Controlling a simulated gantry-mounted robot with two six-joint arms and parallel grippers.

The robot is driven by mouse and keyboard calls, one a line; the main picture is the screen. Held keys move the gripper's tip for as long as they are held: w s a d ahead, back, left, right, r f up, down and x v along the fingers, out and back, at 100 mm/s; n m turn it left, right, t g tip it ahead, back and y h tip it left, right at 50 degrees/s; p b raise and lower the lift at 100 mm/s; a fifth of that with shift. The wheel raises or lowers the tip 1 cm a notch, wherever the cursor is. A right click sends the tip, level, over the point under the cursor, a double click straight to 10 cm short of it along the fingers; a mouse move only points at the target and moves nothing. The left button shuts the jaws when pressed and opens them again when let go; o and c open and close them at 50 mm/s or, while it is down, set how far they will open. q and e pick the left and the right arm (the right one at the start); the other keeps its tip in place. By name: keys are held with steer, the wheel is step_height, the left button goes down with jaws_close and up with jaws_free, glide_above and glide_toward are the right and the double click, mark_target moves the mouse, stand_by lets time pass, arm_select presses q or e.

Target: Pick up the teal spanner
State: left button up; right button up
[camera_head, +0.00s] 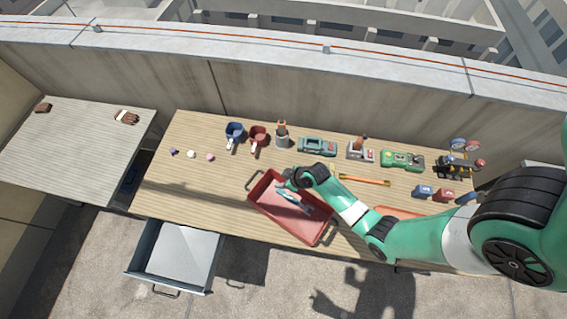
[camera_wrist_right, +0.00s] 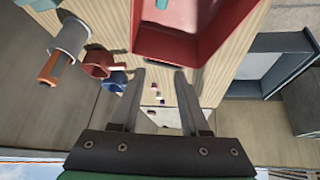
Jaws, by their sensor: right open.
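The teal spanner (camera_head: 293,199) appears to lie in the red tray (camera_head: 265,208), partly covered by my right arm. In the right wrist view a teal piece (camera_wrist_right: 163,4), cut off by the top edge, lies inside the red tray (camera_wrist_right: 180,45). My right gripper (camera_head: 283,184) is over the upper left part of the tray in the head view. In the right wrist view my right gripper (camera_wrist_right: 160,72) is open with nothing between its fingers. The left gripper is in neither view.
Blue (camera_head: 234,130) and red (camera_head: 258,135) mugs and a holder (camera_head: 282,140) stand along the bench's back. Several devices stand further right. An orange-handled tool (camera_head: 365,180) lies right of the tray. An open drawer (camera_head: 180,252) is at front left. The bench's left part is mostly clear.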

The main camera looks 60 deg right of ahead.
steer(key=s+f+m+g+b, duration=0.1)
steer(key=s+f+m+g, duration=0.1)
steer(key=s+f, duration=0.65)
steer(key=b, duration=0.7)
glide_above(292, 199)
steer(key=s, duration=0.2)
step_height(292, 199, down, 5)
steer(key=shift+s+a+f, duration=0.1)
steer(key=shift+s+a, duration=0.05)
steer(key=b+x, duration=0.2)
steer(key=x, duration=0.2)
steer(key=shift+s, duration=0.15)
steer(key=shift+w+f, duration=0.2)
steer(key=shift+f, duration=0.1)
steer(key=shift+c, duration=0.3)
jaws_close()
